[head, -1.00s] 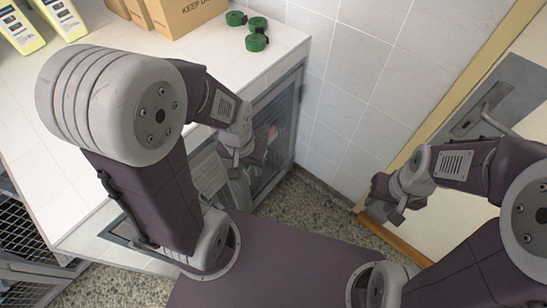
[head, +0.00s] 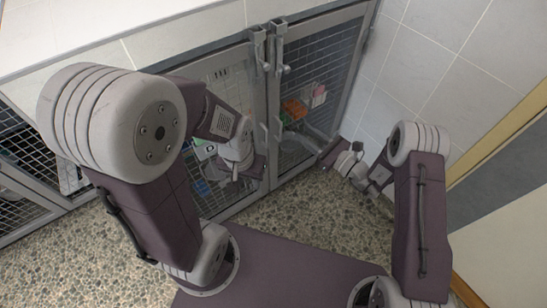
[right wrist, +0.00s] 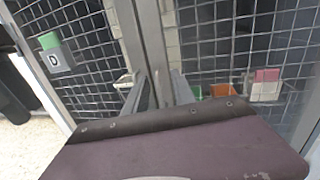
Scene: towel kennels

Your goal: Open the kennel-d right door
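Kennel D has two mesh doors in grey frames. Its right door (head: 322,60) looks closed and also shows in the right wrist view (right wrist: 225,52). The left door (head: 262,95) meets it at the middle posts, and a "D" label (right wrist: 57,60) hangs on its mesh. A grey latch (head: 279,45) sits at the top of the seam. My right gripper (head: 298,123) is low in front of the right door, close to the seam; its fingers (right wrist: 160,90) look apart with nothing seen between them. Contact with the door cannot be told. My left gripper (head: 245,172) is before the left door, its fingers unclear.
Orange and pink items (head: 300,103) show behind the right door's mesh. A tiled wall (head: 425,60) stands close at the right, with a wooden door frame (head: 500,140) beyond. The speckled floor (head: 290,215) before the kennel is clear. A white counter (head: 70,30) is above.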

